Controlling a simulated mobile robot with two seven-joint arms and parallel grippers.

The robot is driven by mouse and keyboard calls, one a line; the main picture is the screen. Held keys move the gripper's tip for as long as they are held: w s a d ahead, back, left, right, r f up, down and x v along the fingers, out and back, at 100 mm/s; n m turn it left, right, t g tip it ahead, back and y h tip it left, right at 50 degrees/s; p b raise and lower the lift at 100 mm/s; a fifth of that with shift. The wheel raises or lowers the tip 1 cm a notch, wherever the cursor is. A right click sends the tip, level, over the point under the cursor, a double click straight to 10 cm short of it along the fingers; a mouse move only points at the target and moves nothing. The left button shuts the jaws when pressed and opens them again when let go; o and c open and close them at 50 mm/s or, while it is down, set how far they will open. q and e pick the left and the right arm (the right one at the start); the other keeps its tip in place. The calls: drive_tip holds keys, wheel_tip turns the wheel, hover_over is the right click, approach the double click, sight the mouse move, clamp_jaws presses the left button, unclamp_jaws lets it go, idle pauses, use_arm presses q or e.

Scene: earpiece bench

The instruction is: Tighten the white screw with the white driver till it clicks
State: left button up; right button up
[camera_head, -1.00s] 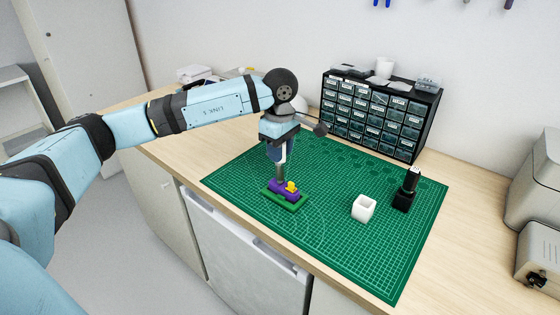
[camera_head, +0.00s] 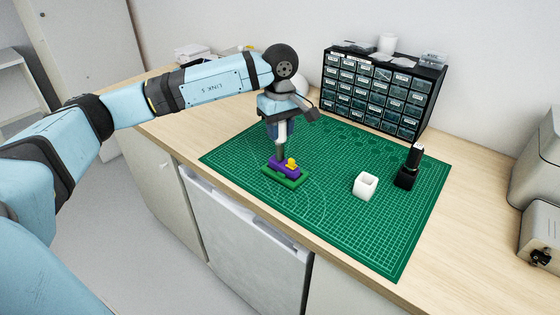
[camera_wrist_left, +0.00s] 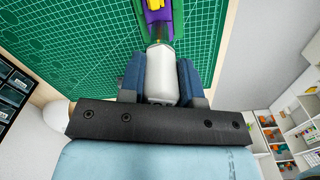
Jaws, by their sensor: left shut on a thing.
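My left gripper (camera_head: 281,134) is shut on the white driver (camera_head: 282,131) and holds it upright, tip down. In the left wrist view the driver (camera_wrist_left: 162,74) sits between the two blue fingers. Its tip is down at the purple block (camera_head: 283,169), which rests in a green holder (camera_head: 287,181) on the mat. A yellow piece (camera_head: 291,163) stands on the purple block, right of the driver. The white screw is not visible; I cannot tell whether the tip is seated on it. My right gripper is out of view.
A white open cup (camera_head: 365,186) and a black stand holding a black driver (camera_head: 409,169) are on the right of the green cutting mat (camera_head: 340,220). A drawer cabinet (camera_head: 383,92) stands behind. The mat's front and middle are clear.

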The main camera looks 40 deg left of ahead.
use_arm(q)
drive_tip(key=shift+m, duration=0.3)
drive_tip(key=shift+f+m+b, duration=0.1)
drive_tip(key=shift+m+b, duration=0.3)
drive_tip(key=shift+m, duration=1)
drive_tip(key=shift+m+b, duration=0.5)
drive_tip(key=shift+m, duration=0.6)
